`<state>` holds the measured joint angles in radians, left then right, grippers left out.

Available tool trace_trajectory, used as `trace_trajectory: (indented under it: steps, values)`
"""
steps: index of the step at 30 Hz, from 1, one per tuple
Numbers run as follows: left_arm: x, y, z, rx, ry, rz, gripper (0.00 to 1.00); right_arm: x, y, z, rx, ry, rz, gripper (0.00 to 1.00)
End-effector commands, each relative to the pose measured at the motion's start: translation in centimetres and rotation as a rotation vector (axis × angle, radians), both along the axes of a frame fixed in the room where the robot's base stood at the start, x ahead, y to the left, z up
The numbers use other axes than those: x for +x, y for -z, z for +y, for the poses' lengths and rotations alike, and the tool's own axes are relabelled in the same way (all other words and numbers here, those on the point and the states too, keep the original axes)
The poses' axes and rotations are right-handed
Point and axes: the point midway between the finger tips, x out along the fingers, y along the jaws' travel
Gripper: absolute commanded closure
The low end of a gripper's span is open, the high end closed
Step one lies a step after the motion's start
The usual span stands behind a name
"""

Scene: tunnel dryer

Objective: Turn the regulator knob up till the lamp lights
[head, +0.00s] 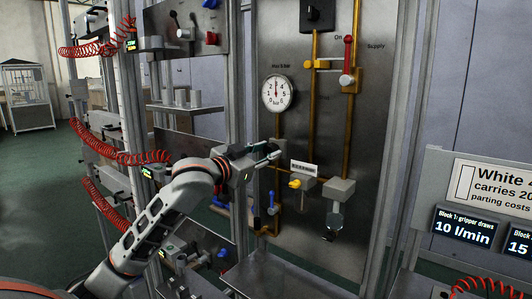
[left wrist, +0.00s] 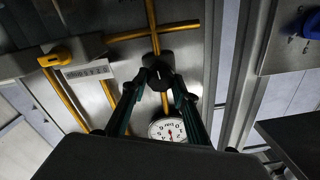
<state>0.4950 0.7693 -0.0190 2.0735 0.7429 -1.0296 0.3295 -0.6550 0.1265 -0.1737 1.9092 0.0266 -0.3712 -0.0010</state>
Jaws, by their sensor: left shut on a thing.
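The regulator knob (left wrist: 160,72) is a dark round piece on a yellow pipe in the left wrist view. My left gripper (left wrist: 159,80) has its two fingers around it, one on each side, and is shut on it. In the head view my left gripper (head: 270,151) reaches the grey panel and hides most of the knob. A round white pressure gauge (head: 278,93) is above it, its needle pointing roughly upward; it also shows upside down in the left wrist view (left wrist: 168,128). I cannot make out a lit lamp. My right gripper is not in view.
A yellow valve handle (head: 296,183) sits just right of my left gripper, below a white label (head: 304,168). A red lever (head: 348,55) is at the upper right, and a blue handle (head: 272,203) is below. Red coiled hoses (head: 110,150) hang at the left.

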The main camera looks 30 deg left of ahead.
Motion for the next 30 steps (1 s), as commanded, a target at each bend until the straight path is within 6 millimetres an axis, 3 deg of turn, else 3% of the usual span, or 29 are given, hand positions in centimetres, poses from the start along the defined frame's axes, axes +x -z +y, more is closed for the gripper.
trace_trajectory:
  steps: [2, 3, 4, 5, 17, 30]
  values:
    - [0.0, 0.1, 0.0, -0.001, 0.001, 0.001, 0.93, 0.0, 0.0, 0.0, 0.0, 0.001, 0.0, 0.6]
    - [0.0, 0.1, 0.0, -0.001, 0.001, 0.001, 0.64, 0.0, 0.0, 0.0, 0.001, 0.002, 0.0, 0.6]
    - [0.0, 0.1, 0.0, -0.001, 0.001, 0.001, 0.56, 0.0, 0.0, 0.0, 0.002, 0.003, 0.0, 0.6]
    - [0.0, 0.1, 0.0, -0.001, 0.001, 0.001, 0.55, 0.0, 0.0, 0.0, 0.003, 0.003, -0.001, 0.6]
    - [-0.4, 0.1, 0.1, -0.001, 0.0, 0.001, 0.55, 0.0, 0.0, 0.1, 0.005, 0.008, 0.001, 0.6]
    - [-7.2, 0.2, 0.4, 0.001, -0.001, 0.003, 0.55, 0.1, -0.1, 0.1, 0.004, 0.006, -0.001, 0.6]
